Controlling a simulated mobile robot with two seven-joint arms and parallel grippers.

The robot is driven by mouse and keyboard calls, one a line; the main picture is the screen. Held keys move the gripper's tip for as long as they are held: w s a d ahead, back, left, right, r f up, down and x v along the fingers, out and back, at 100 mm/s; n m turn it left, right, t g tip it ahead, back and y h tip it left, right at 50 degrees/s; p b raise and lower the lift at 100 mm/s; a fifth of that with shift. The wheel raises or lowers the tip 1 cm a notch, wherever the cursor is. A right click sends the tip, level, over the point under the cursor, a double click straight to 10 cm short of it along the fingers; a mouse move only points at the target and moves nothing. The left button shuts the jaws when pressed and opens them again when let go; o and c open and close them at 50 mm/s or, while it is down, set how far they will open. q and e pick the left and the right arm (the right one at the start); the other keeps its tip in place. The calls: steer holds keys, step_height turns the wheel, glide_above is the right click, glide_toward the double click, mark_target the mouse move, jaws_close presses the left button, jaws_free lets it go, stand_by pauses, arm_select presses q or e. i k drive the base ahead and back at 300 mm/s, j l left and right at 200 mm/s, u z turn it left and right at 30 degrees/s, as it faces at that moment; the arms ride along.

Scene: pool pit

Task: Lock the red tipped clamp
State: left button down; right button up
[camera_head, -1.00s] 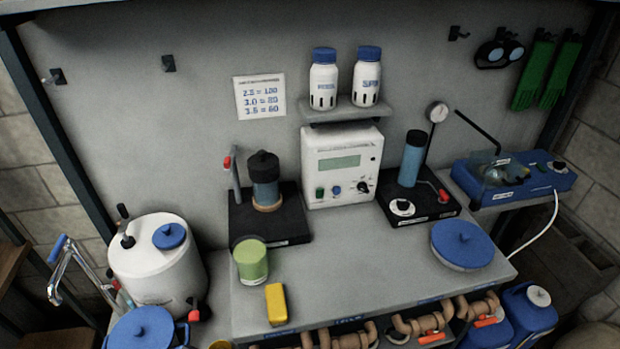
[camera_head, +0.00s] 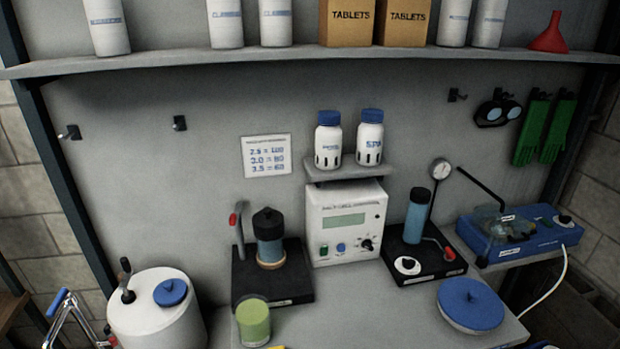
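A clamp lever with a red tip (camera_head: 234,219) stands nearly upright at the left of a black base (camera_head: 299,289). The base carries a blue cylinder with a black cap (camera_head: 268,236), which sits in a tan ring. The lever is beside the cylinder and looks apart from it. A second device to the right has a blue cylinder (camera_head: 416,219) and a red-handled lever (camera_head: 448,252) lying low on its black base. Neither of my grippers shows in the head view.
A white meter box (camera_head: 346,222) stands between the two devices. A green cup (camera_head: 253,322) stands in front of the left base, and a blue-lidded round container (camera_head: 470,304) at the right. A white tank (camera_head: 157,311) is at the left. The front middle of the bench (camera_head: 370,318) is clear.

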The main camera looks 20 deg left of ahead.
mark_target(234, 217)
steer(key=l+u, duration=0.15)
steer(key=u, duration=0.9)
